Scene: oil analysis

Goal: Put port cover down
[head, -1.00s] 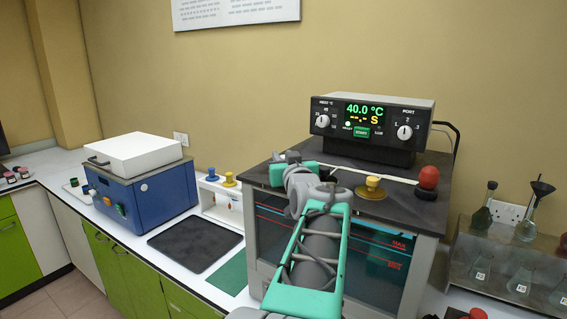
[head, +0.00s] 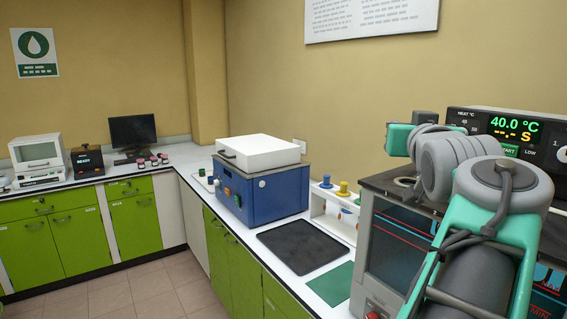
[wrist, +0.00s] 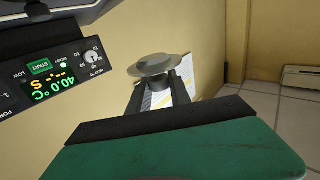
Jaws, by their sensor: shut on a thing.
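In the wrist view my gripper (wrist: 160,95) is shut on a grey port cover (wrist: 153,68), a flat round disc with a small knob on top. The cover is held up in the air, clear of any surface. In the head view my gripper's green hand (head: 398,138) is above the left part of the bath; its fingertips and the cover are hidden or cannot be made out there. The bath (head: 385,235) has a dark top with a round port opening (head: 405,181) near its left end.
The bath's control unit (head: 500,130) reads 40.0 °C. Left of the bath are a green mat (head: 332,286), a black mat (head: 302,246) and a white rack (head: 325,207) with blue and yellow knobs. A blue instrument (head: 265,193) stands farther left. The mats are bare.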

